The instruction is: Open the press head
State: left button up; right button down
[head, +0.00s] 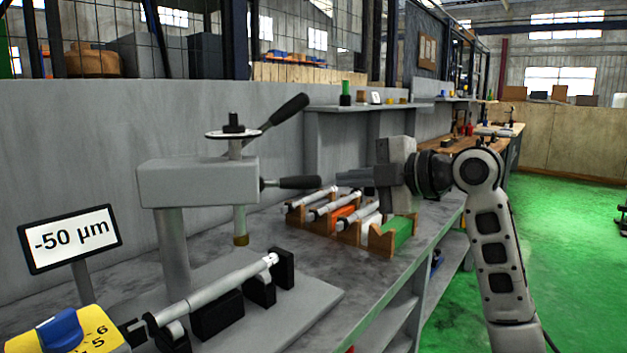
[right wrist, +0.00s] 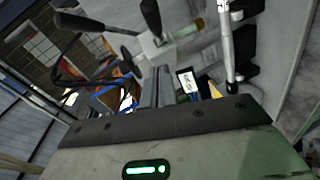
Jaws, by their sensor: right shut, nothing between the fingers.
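The grey press head (head: 190,183) sits on its column at the left of the head view. A black-gripped lever (head: 292,183) sticks out from its right side, and another lever (head: 285,115) rises up and to the right. The press also shows in the right wrist view (right wrist: 158,46), with black lever grips near the top. A shaft (head: 220,285) lies on black supports below the press head. My right gripper (head: 340,183) points left, just right of the lower lever's end, apart from it, shut and empty. My left gripper is not in view.
A display sign (head: 70,238) reading -50 µm and a yellow box with a blue knob (head: 62,332) stand at front left. A wooden rack (head: 375,240) with several shafts stands on the bench below my right gripper. A wall shelf (head: 350,107) is behind.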

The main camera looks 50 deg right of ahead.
jog(key=p, duration=0.2)
send_near(296, 183)
jog(key=w+a, duration=0.3)
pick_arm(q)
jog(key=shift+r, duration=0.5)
pick_arm(e)
jog(key=shift+w+d+f, duration=0.35)
jog(key=shift+w+d, duration=0.2)
jog(key=shift+w, duration=0.1)
jog(key=shift+w+d+f, duration=0.4)
jog(key=shift+w+d, duration=0.15)
jog(key=shift+w, duration=0.05)
